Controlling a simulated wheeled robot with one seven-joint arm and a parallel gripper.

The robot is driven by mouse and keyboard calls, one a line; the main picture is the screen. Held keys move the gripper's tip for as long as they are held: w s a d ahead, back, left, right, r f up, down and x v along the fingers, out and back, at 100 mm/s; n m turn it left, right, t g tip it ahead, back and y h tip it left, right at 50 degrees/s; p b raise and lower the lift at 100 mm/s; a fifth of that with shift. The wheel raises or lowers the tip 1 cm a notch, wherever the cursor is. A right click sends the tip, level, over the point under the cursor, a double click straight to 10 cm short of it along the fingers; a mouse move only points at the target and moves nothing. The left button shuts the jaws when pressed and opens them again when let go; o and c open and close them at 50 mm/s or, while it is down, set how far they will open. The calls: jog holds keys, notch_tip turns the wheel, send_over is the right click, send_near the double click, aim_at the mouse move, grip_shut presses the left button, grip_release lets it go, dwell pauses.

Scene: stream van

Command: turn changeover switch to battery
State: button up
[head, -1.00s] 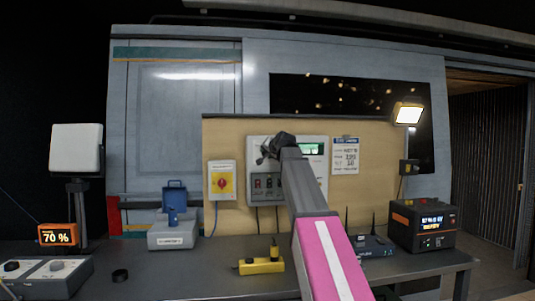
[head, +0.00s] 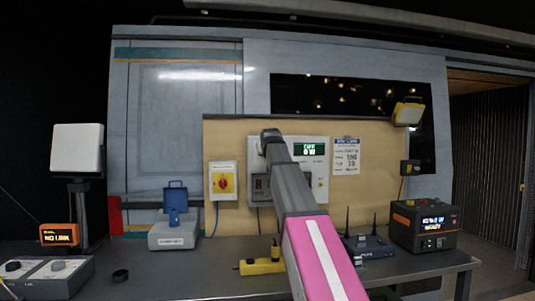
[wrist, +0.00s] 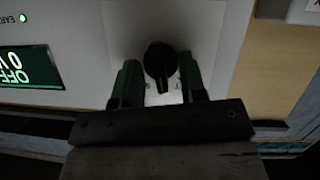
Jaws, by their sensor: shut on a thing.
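A black rotary knob (wrist: 160,60) sits on a pale plate in the wrist view, its pointer toward the gripper. I take it for the changeover switch; its position labels cannot be read. My gripper (wrist: 161,84) has one finger on each side of the knob and is shut on it. In the head view my gripper (head: 270,138) is against the upper left of the white wall panel (head: 322,178), and my wrist hides the knob. The panel's green display (head: 309,149) reads OFF and 0 W; it shows upside down in the wrist view (wrist: 24,68).
Below, the bench (head: 205,268) holds a yellow power strip (head: 262,266), a router (head: 368,246), and a black power station (head: 423,226). The floodlight (head: 408,114) is dark.

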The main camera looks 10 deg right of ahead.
jog(key=n+h, duration=0.1)
jog(key=n, duration=0.1)
jog(key=n+h, duration=0.2)
jog(key=shift+a+f+n+t, duration=0.2)
jog(key=shift+n+t, duration=0.1)
jog(key=shift+n, duration=0.1)
dwell(0.5)
jog(key=o, duration=0.6)
jog(key=shift+o, duration=0.2)
jog(key=shift+r, duration=0.1)
jog(key=v, duration=1)
jog(key=shift+s, duration=0.4)
jog(key=shift+a, duration=0.2)
